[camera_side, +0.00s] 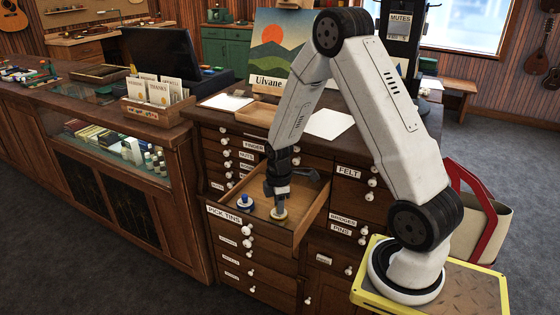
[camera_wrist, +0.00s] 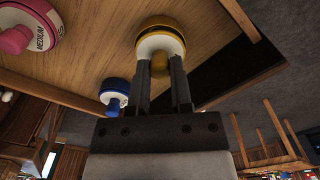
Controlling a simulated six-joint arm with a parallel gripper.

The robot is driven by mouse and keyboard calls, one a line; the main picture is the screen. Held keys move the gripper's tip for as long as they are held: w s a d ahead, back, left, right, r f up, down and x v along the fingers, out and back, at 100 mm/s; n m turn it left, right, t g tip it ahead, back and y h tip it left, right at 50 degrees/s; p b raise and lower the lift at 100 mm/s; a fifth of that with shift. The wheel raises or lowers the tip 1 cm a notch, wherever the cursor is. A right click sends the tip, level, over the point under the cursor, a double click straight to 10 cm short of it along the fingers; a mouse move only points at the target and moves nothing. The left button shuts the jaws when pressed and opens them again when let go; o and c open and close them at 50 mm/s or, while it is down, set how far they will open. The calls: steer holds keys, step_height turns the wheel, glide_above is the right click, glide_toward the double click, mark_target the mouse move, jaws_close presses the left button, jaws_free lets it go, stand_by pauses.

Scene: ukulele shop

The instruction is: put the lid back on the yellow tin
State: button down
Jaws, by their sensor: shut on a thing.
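My gripper (camera_side: 279,205) points down into the open drawer. In the wrist view its two fingers (camera_wrist: 162,75) are shut on the knob of a round, yellow-rimmed lid with a white face (camera_wrist: 158,44). In the side view the yellow piece (camera_side: 279,214) is at my fingertips, low over the drawer floor. No separate yellow tin body shows; the lid and my fingers may hide it. I cannot tell whether the lid is seated on the tin or just above it.
A blue-and-white tin (camera_side: 245,201) stands close to the left of my gripper. A pink tin marked MEDIUM (camera_wrist: 38,30) shows in the wrist view. The drawer front (camera_side: 242,223) reads PICK TINS. Drawer walls bound the space; bare wooden floor (camera_wrist: 90,55) lies between the tins.

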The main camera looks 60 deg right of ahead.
jaws_free()
stand_by(0.5)
steer(key=shift+r, duration=0.1)
steer(key=shift+r, duration=3.4)
jaws_close()
steer(key=shift+f, duration=3.05)
